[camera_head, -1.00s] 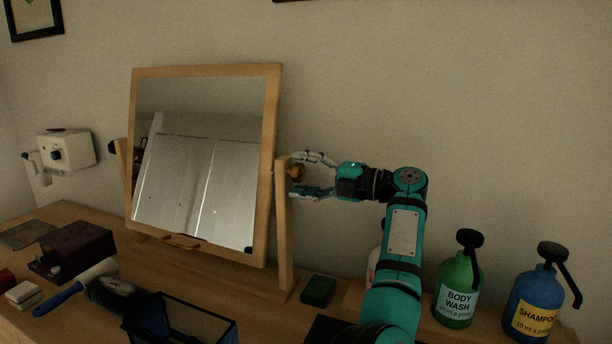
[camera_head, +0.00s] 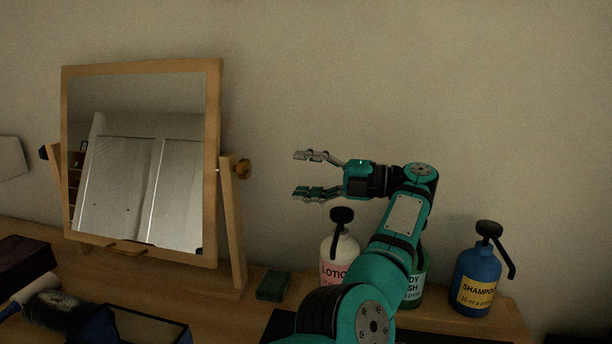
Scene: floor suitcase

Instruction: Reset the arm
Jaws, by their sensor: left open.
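My left gripper (camera_head: 303,175) is open and empty in the middle of the head view. Its two fingers point left, with bare wall behind them. The wooden mirror (camera_head: 142,160) stands tilted in its frame on the left. My teal arm rises from the bottom centre and bends left at the wrist. My right gripper is not in view.
A white lotion bottle (camera_head: 340,254) stands below my gripper. A green body wash bottle (camera_head: 416,285) is partly hidden by my arm. A blue shampoo bottle (camera_head: 476,282) is at right. A dark green block (camera_head: 273,285) lies by the mirror post.

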